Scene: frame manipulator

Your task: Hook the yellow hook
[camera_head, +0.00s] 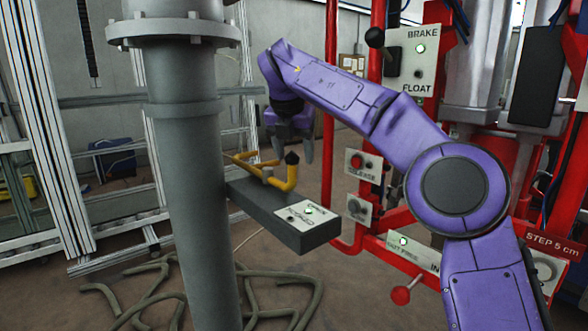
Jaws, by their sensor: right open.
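The yellow hook (281,182) is a bent yellow piece with a dark tip. It sits on top of a dark grey box (268,217) beside a grey vertical pipe (197,190). My right gripper (294,153) points down just above and behind the hook. Its fingers are apart with a gap between them, and it looks empty. The dark tip of the hook stands close below the fingers; I cannot tell if they touch. My left gripper is not in view.
A red frame (327,110) with control panels (410,60), knobs and a red-ended lever (401,295) stands on the right. Grey hoses (155,300) lie on the floor. Metal profile frames (50,130) and a blue case (113,158) are on the left.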

